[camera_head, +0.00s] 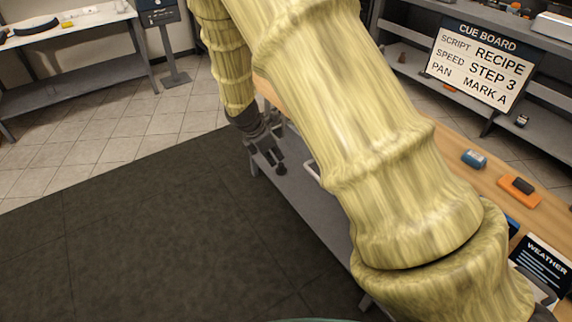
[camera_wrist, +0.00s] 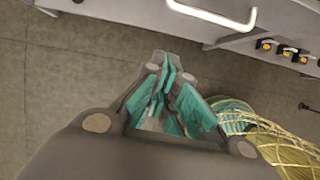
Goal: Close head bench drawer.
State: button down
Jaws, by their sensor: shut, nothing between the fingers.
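My gripper (camera_head: 268,158) is shut and empty, hanging beside the front of the wood-topped bench (camera_head: 455,138). In the wrist view its teal-padded fingers (camera_wrist: 165,80) are together, pointing toward the bench's grey front. A pale bar handle (camera_wrist: 213,14) on a grey drawer front (camera_wrist: 188,32) shows ahead of the fingertips, with a gap between. In the head view a pale handle (camera_head: 311,172) shows partly beside my arm. My arm hides much of the bench, and I cannot tell how far the drawer stands out.
A cue board (camera_head: 480,65) stands on grey shelving behind. A blue item (camera_head: 474,159), an orange block (camera_head: 519,191) and a weather card (camera_head: 541,264) are on the bench. Black-and-yellow fittings (camera_wrist: 287,51) show in the wrist view. The dark floor mat (camera_head: 190,240) is clear.

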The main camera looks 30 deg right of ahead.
aim_at(305, 165)
jog(key=d+f+p, duration=0.1)
jog(key=d+f, duration=0.6)
jog(key=f, duration=0.1)
jog(key=shift+d+f+p, duration=0.3)
jog(key=shift+d+f, duration=0.05)
jog(key=shift+f, duration=0.05)
jog(key=shift+d, duration=0.1)
jog(key=shift+w+d+r+p, duration=0.15)
jog(key=shift+d+p, duration=0.3)
jog(key=shift+d, duration=1.55)
